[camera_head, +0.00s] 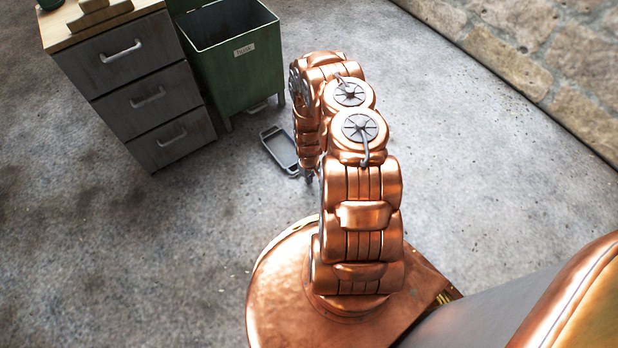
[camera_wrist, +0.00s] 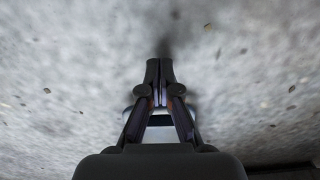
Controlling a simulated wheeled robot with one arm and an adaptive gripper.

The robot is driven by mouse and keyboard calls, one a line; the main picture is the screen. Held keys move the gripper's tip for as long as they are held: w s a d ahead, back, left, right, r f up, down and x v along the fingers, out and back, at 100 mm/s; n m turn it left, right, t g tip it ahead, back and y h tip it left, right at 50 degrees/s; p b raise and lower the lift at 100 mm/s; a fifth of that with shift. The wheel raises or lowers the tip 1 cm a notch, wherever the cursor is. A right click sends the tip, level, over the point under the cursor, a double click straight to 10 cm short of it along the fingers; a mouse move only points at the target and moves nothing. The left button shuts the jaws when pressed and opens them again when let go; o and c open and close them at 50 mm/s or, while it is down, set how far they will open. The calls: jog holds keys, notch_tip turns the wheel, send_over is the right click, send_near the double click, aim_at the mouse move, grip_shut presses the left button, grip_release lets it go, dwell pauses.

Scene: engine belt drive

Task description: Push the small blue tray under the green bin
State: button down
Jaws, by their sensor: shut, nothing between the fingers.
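The small tray (camera_head: 270,134) looks dark blue-grey, with a raised rim. It lies flat on the floor just in front of the green bin (camera_head: 243,83), outside the bin's footprint. The bin is open-topped, stands on short legs and has a pale label. My gripper (camera_head: 309,178) is low at the tray's near right end, partly hidden by my arm; I cannot tell whether it touches the tray. In the wrist view my gripper (camera_wrist: 166,68) is shut and empty over the floor. A pale and dark shape behind its fingers may be part of the tray.
A grey drawer cabinet (camera_head: 148,98) with a wooden top stands left of the bin, close beside it. A stone wall (camera_head: 550,60) runs along the upper right. The floor right of my arm is clear.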

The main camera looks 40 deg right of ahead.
jog(key=shift+w+f+b, duration=0.2)
jog(key=shift+f+b, duration=0.15)
jog(key=shift+f, duration=0.35)
jog(key=shift+w+d+r+b, duration=0.15)
jog(key=shift+w+b, duration=0.25)
jog(key=shift+w, duration=0.5)
jog(key=shift+w+r+b, duration=0.2)
jog(key=shift+w+b, duration=0.2)
jog(key=shift+w, duration=0.5)
